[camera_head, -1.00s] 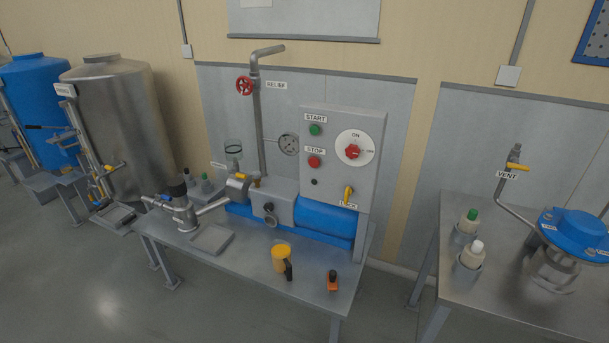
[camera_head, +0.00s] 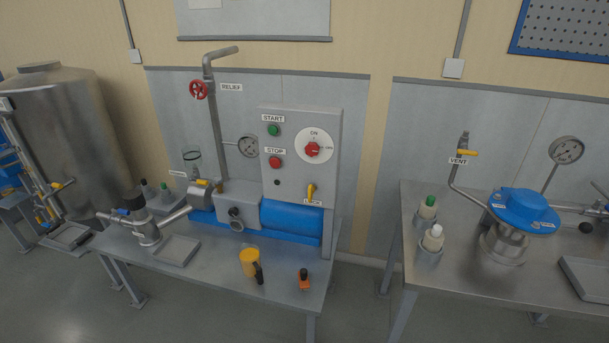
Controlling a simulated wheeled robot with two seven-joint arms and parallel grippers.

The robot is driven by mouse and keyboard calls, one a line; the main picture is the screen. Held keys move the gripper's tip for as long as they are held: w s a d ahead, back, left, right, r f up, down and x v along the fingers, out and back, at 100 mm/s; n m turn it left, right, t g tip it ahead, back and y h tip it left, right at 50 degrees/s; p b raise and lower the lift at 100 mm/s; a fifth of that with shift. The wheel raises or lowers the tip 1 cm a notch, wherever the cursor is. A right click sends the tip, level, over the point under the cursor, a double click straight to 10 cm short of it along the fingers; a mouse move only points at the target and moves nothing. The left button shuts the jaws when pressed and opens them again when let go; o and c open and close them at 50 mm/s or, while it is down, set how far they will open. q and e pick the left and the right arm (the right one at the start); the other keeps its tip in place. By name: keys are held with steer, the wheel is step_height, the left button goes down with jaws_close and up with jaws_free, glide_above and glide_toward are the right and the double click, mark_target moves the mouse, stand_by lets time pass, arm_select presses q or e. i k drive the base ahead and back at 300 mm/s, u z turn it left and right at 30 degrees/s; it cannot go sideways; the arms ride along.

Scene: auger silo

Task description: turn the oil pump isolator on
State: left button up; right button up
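The isolator (camera_head: 313,149) is a red rotary knob on a round white plate, on the grey control panel (camera_head: 292,182). "ON" is printed above the knob, and a second label at its right is too small to read surely. The knob's exact pointing direction is hard to tell. A green START button (camera_head: 274,130) and a red STOP button (camera_head: 275,162) sit left of it. A yellow lever (camera_head: 311,191) sits below, by a partly hidden label. Neither of my grippers is in view.
A second bench (camera_head: 470,285) at the right holds bottles and a blue-lidded vessel (camera_head: 521,210). Floor shows between the benches.

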mark_target(311, 150)
steer(key=z, duration=2.95)
steer(key=k, duration=1.05)
steer(key=u, duration=1.3)
steer(key=i, duration=0.5)
steer(key=z, duration=0.1)
